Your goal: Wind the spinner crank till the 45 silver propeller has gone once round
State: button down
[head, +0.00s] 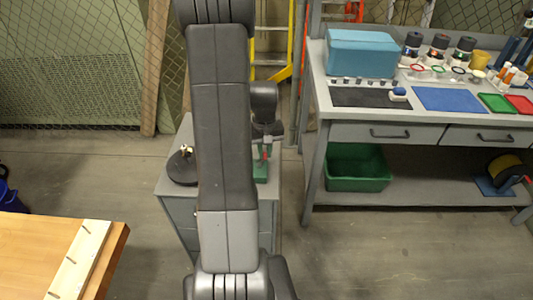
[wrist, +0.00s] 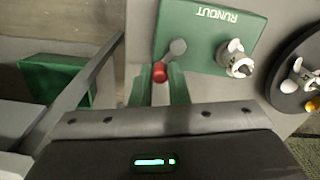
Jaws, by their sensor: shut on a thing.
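The spinner is a green base lettered RUNOUT (wrist: 205,28) on the grey cabinet top. Its crank has a grey arm (wrist: 178,47) and a red knob (wrist: 160,72). My gripper (wrist: 160,78) is shut on the red knob, with a green finger on each side. A silver propeller (wrist: 236,60) is mounted on the right part of the green base; I cannot read a number on it. In the head view my gripper (head: 263,150) is small above the green base (head: 261,173), and my arm hides much of the cabinet.
A dark round stand (wrist: 282,82) with another silver propeller (wrist: 303,76) is right of the spinner in the wrist view. A grey workbench (head: 460,124) stands to the right, with a green bin (head: 357,168) on its lower shelf. A wooden table (head: 40,250) is at front left.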

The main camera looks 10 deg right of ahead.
jog(key=n, duration=0.3)
jog(key=shift+w+a+n, duration=0.35)
jog(key=shift+a+n, duration=0.05)
jog(key=shift+w+a+n+b, duration=0.1)
jog(key=shift+a+n+b, duration=0.15)
jog(key=shift+n, duration=0.65)
jog(key=shift+w+a+n+b, duration=0.1)
jog(key=shift+a+n+b, duration=0.1)
jog(key=shift+n, duration=0.7)
jog(key=c, duration=1.4)
grip_release()
notch_tip(320, 180, up, 14)
jog(key=shift+p, duration=0.35)
